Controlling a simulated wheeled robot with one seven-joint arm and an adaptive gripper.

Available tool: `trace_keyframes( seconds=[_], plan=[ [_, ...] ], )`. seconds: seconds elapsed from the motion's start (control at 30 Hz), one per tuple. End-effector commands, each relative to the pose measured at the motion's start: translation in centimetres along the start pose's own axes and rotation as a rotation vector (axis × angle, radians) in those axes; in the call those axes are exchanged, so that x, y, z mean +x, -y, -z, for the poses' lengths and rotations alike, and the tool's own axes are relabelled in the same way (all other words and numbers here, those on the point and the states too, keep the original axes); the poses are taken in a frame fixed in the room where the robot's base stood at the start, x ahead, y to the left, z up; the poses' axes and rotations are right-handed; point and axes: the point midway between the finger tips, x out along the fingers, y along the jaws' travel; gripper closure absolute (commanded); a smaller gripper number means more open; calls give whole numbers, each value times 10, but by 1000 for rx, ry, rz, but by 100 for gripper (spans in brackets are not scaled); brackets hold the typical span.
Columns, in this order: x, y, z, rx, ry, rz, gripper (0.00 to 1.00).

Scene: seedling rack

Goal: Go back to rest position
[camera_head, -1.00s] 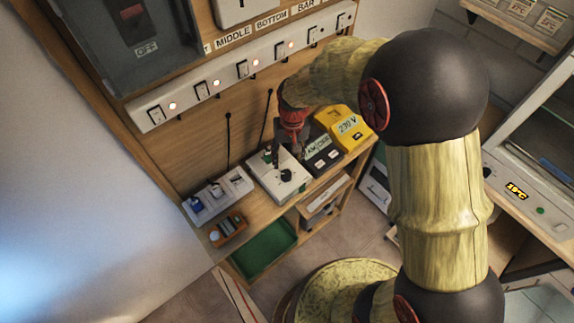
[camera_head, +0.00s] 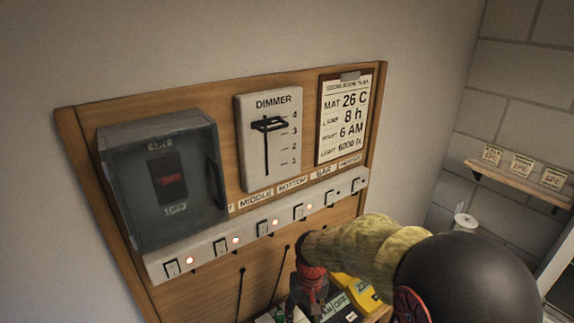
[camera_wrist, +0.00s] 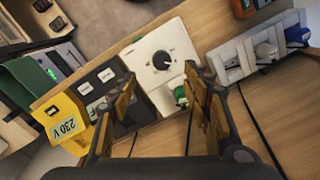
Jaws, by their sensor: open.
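My gripper (camera_wrist: 163,108) is open and empty in the wrist view. It hangs above the bench, with a white box with a black dial (camera_wrist: 162,60) below and between its fingers. A green knob or plug (camera_wrist: 180,96) on that box shows close to the right finger. In the head view my arm reaches in from the lower right, and the red wrist part shows low by the wooden panel. The fingertips are hidden or too small to tell there.
A yellow 230 V box (camera_wrist: 70,122) and a dark box with two switches (camera_wrist: 103,83) stand beside the dial box. A pale holder (camera_wrist: 258,48) lies on the other side. A wooden panel (camera_head: 230,90) carries a breaker box (camera_head: 165,185), a dimmer (camera_head: 268,140) and a switch strip (camera_head: 280,222) with several lit lamps.

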Motion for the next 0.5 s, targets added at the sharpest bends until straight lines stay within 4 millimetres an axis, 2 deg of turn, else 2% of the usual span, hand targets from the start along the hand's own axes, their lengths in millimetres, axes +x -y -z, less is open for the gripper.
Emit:
trace_keyframes(
  seconds=[0.07, 0.1, 0.5],
  plan=[
    [6, -4, -20, -13, 37, -9, 51],
    [2, -6, -31, -22, 46, -13, 51],
    [-58, -52, -124, -28, -100, -31, 51]
  ],
)
